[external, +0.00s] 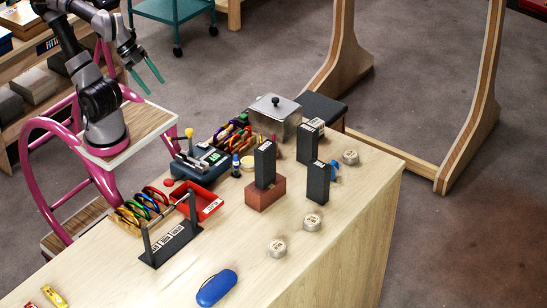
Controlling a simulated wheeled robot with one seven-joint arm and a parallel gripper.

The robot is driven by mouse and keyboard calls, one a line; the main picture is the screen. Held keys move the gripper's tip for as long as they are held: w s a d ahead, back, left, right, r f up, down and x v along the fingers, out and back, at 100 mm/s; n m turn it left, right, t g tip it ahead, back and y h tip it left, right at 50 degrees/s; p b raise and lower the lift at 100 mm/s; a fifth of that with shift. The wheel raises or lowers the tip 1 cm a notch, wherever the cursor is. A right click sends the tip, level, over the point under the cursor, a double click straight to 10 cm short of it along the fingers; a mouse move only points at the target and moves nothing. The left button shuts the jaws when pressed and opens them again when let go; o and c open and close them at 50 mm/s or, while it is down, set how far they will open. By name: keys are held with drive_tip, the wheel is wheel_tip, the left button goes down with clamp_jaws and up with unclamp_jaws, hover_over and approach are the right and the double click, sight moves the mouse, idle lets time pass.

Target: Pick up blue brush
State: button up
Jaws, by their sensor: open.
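My gripper (155,86) has teal fingers that stand apart and hold nothing. It is raised at the upper left, beyond the table's far left edge. A small blue item (335,170) shows just right of an upright dark block on the table; it may be the blue brush, but it is partly hidden and too small to be sure. My gripper is well away from both.

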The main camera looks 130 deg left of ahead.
drive_tip(key=m+g+y, duration=0.7)
drive_tip(key=m+y, duration=0.6)
drive_tip(key=y, duration=0.1)
hover_over(235, 158)
drive_tip(key=f, duration=1.6)
drive_tip(key=a+f, duration=0.1)
drive_tip(key=f, duration=0.7)
drive_tip(key=shift+s+f, duration=0.25)
drive_tip(key=shift+f, duration=0.1)
drive_tip(key=shift+w+f+m, duration=0.25)
drive_tip(key=shift+f+m, duration=0.15)
drive_tip(key=shift+f, duration=0.2)
wheel_tip(235, 158, down, 7)
drive_tip(key=shift+r, duration=0.1)
drive_tip(key=shift+a, duration=1.45)
clamp_jaws()
